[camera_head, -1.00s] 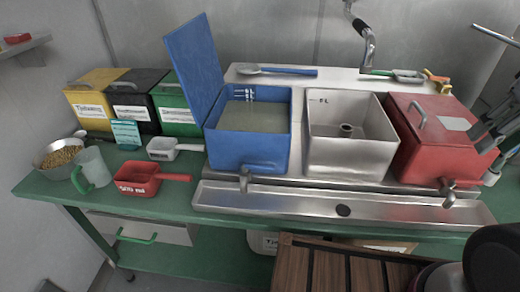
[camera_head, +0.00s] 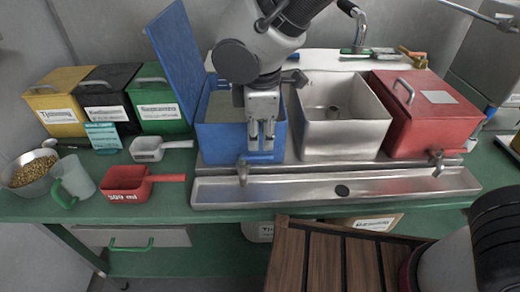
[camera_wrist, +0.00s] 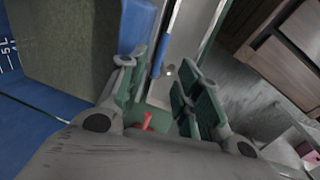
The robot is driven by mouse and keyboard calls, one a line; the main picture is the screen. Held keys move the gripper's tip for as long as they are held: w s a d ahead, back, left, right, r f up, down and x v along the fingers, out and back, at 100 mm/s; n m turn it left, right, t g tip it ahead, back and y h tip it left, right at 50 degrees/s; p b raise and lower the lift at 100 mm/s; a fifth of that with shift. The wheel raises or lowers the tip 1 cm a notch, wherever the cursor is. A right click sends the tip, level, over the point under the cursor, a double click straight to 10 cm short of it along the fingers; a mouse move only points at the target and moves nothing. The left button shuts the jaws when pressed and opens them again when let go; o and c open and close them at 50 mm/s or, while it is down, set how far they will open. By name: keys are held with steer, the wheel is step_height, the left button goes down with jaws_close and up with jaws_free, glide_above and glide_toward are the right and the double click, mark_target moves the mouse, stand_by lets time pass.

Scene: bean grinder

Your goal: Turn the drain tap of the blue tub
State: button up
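The blue tub (camera_head: 212,143) stands on the counter with its blue lid (camera_head: 180,55) raised at its left. It holds a grey-green content (camera_wrist: 75,45), seen in the wrist view. Its metal drain tap (camera_head: 243,172) juts from the low front, over the drip tray. My gripper (camera_head: 262,148) points down in front of the tub, just above and right of the tap in the head view. Its fingers are apart, with nothing seen between them. In the wrist view my gripper (camera_wrist: 155,90) also shows spread fingers; I cannot make out the tap clearly there.
A steel tub (camera_head: 342,132) and a red tub (camera_head: 405,125) stand to the right. A long metal drip tray (camera_head: 300,190) runs along the front. A slatted wooden surface (camera_head: 320,262) is nearest.

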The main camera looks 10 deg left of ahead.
mark_target(260, 156)
steer(key=f, duration=0.2)
steer(key=w+f, duration=0.1)
steer(key=f, duration=0.4)
steer(key=shift+w+a+f, duration=0.1)
steer(key=shift+w, duration=0.15)
jaws_close()
